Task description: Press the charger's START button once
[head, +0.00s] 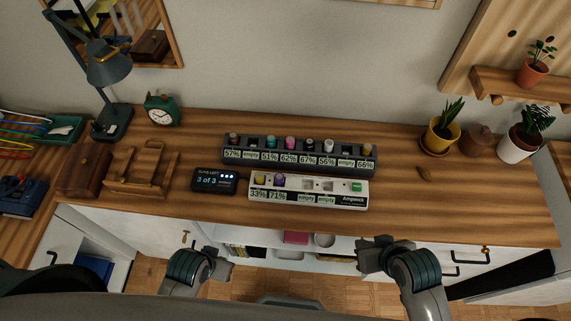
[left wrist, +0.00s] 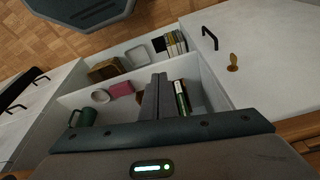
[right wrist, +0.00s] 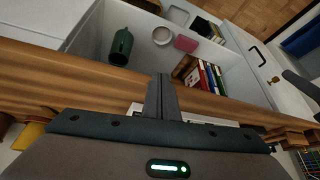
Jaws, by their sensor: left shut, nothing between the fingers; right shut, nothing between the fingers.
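The white charger (head: 308,203) lies on the wooden desk, right of centre near the front. Its bays hold a yellow and a purple cell, labelled 33% and 71%, and two bays read empty. A green button (head: 357,187) sits at its right end; its lettering is too small to read. A small black display (head: 214,181) left of the charger reads "3 of 3". My right gripper (head: 367,254) is shut and empty in front of the desk edge, below the charger. My left gripper (head: 222,262) is shut and empty, also in front of the desk edge, further left.
A dark rack (head: 298,154) with several cells stands behind the charger. A wooden stand (head: 141,172), green clock (head: 162,110) and lamp (head: 107,65) are at left. Potted plants (head: 441,134) stand at right.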

